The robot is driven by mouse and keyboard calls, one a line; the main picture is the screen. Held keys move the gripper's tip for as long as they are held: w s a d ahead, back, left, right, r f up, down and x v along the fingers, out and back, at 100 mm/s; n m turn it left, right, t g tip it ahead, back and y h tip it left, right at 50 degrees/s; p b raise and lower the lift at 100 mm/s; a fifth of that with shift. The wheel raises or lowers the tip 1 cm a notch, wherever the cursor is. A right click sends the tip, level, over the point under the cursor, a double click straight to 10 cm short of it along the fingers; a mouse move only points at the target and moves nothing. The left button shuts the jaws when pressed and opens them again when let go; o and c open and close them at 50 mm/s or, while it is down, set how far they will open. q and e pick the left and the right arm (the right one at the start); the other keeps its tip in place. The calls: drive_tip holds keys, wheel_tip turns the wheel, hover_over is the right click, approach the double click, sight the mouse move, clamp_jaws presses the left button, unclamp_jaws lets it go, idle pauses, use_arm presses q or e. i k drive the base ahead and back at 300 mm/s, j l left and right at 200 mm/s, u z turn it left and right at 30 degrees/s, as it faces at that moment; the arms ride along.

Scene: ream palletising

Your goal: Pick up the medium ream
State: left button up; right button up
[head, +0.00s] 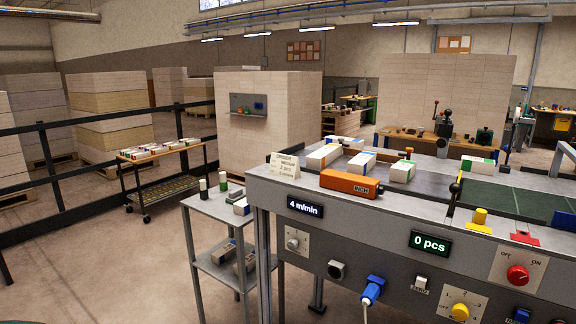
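Several white reams with coloured bands lie on the grey top of the machine table. One ream with a green and red end (323,156) lies at the left, a blue-banded ream (362,162) lies beside it, and another with coloured ends (402,171) lies right of that. A green-banded ream (478,167) lies further right, near the green belt. I cannot tell by size which is the medium one. A small card (285,166) at the table's left corner has print too small to read surely. Neither gripper is in view.
An orange box-shaped device (351,185) lies at the table's front edge, before the reams. The control panel (400,255) has knobs, displays and a blue plug (372,290). A small side shelf (215,210) stands left, and a cart with reams (165,150) stands behind. Floor at left is clear.

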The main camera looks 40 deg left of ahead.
sight(362, 162)
drive_tip(key=z, duration=0.2)
drive_tip(key=j+z, duration=0.9)
drive_tip(key=j, duration=0.3)
drive_tip(key=k+j+z, duration=0.1)
drive_tip(key=j, duration=0.25)
drive_tip(key=k+j+z, duration=0.1)
drive_tip(key=j, duration=0.3)
drive_tip(key=k+j, duration=0.1)
drive_tip(key=j, duration=0.35)
drive_tip(key=k+j, duration=0.15)
drive_tip(key=j, duration=0.3)
drive_tip(key=k+j+z, duration=0.1)
drive_tip(key=j, duration=0.4)
drive_tip(key=k+j, duration=0.15)
drive_tip(key=j, duration=0.3)
drive_tip(key=k+j, duration=0.1)
drive_tip(key=j, duration=0.35)
drive_tip(key=k+j, duration=0.15)
drive_tip(key=j, duration=0.3)
drive_tip(key=k+j+z, duration=0.1)
drive_tip(key=j, duration=0.35)
drive_tip(key=k+j, duration=0.2)
drive_tip(key=j, duration=0.2)
